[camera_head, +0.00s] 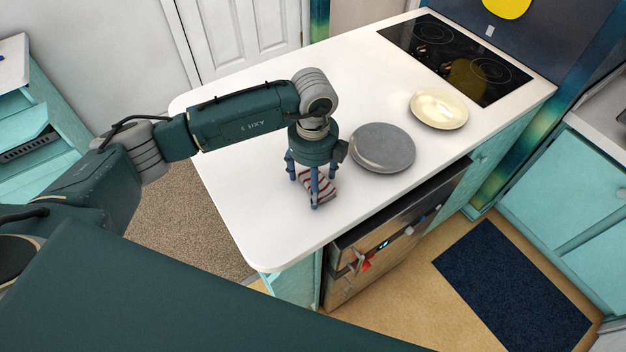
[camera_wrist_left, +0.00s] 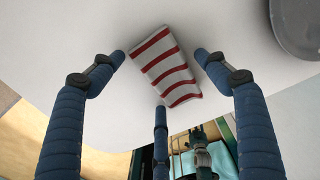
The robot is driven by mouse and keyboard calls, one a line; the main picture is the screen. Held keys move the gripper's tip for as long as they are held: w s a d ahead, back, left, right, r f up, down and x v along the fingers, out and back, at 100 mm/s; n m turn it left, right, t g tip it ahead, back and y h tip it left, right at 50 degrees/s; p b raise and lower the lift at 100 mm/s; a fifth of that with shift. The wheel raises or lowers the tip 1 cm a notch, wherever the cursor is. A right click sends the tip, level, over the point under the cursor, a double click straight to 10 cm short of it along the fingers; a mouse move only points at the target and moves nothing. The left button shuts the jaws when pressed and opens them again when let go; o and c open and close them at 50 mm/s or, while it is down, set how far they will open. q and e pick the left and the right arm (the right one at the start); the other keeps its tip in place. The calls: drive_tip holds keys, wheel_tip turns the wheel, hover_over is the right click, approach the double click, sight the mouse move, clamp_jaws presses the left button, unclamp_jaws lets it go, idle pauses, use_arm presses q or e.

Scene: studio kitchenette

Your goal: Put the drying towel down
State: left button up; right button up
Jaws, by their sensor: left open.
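The drying towel (camera_head: 318,187) is a small folded cloth with red and white stripes. It lies on the white countertop (camera_head: 260,225), partly hidden by my left gripper in the head view. My left gripper (camera_head: 314,190) points down over the towel with its fingers spread. In the left wrist view the towel (camera_wrist_left: 167,66) lies flat between and beyond the open fingers (camera_wrist_left: 160,80), with gaps between it and the side fingers. My right gripper does not show in either view.
A grey plate (camera_head: 382,148) lies just right of my left gripper, and a cream plate (camera_head: 439,109) lies beyond it. A black cooktop (camera_head: 456,57) is at the far end. The counter's near left part is clear. A dishwasher (camera_head: 385,240) stands under the front edge.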

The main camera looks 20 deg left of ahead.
use_arm(q)
wheel_tip(320, 180, up, 12)
drive_tip(key=b, duration=0.4)
drive_tip(key=shift+r, duration=0.15)
